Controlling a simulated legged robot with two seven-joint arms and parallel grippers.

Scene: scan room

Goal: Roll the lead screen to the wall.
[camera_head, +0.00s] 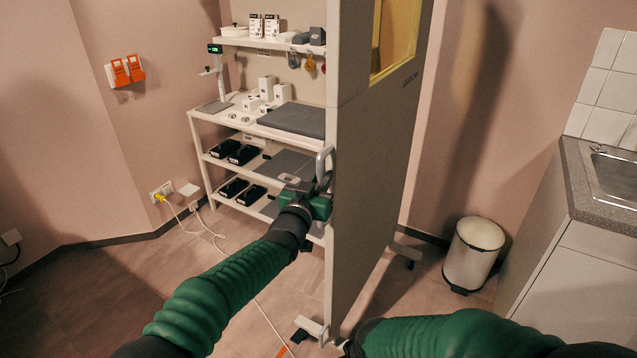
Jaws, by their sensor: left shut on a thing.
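The lead screen (362,200) is a tall grey panel on castors, standing upright right of the middle. It has a yellow-framed window (397,32) near its top. My left gripper (322,185) is shut on the metal handle (323,160) on the screen's left edge. A castor foot (310,328) shows at the near bottom, and another (405,254) at the far right. My right arm comes in low from the right, in front of the screen's base. The pink wall (545,70) is behind and to the right.
A white shelf rack (205,145) with boxes and black trays stands behind the screen, at left. A white pedal bin (473,256) stands by the right wall, near a sink counter (590,195). A pale cable (214,236) runs across the floor from a wall socket (162,190).

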